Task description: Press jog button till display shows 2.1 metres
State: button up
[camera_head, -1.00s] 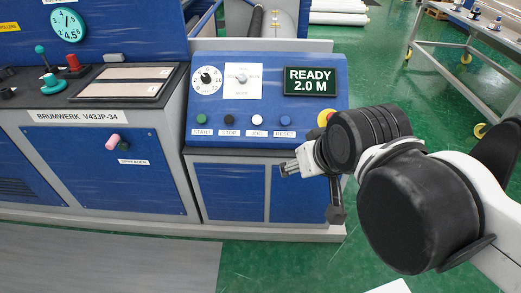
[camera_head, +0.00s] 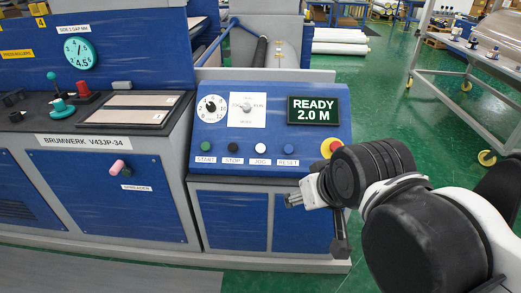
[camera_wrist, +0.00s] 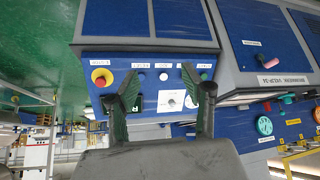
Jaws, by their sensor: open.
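The jog button (camera_head: 260,147) is a white round button above its JOG label, between the black stop and blue reset buttons. It also shows in the wrist view (camera_wrist: 163,76). The display (camera_head: 313,109) reads READY 2.0 M. My gripper (camera_head: 292,200) is in front of the cabinet, below and to the right of the button row, apart from the panel. In the wrist view its two dark fingers (camera_wrist: 162,88) are spread apart with nothing between them, the panel beyond them.
A green start button (camera_head: 206,146) is at the row's left. A red emergency stop (camera_head: 331,147) with a yellow surround is at the panel's right, close to my arm. A dial (camera_head: 211,108) and a selector (camera_head: 246,107) are above the buttons.

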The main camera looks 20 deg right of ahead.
grip_shut()
dwell(1.3)
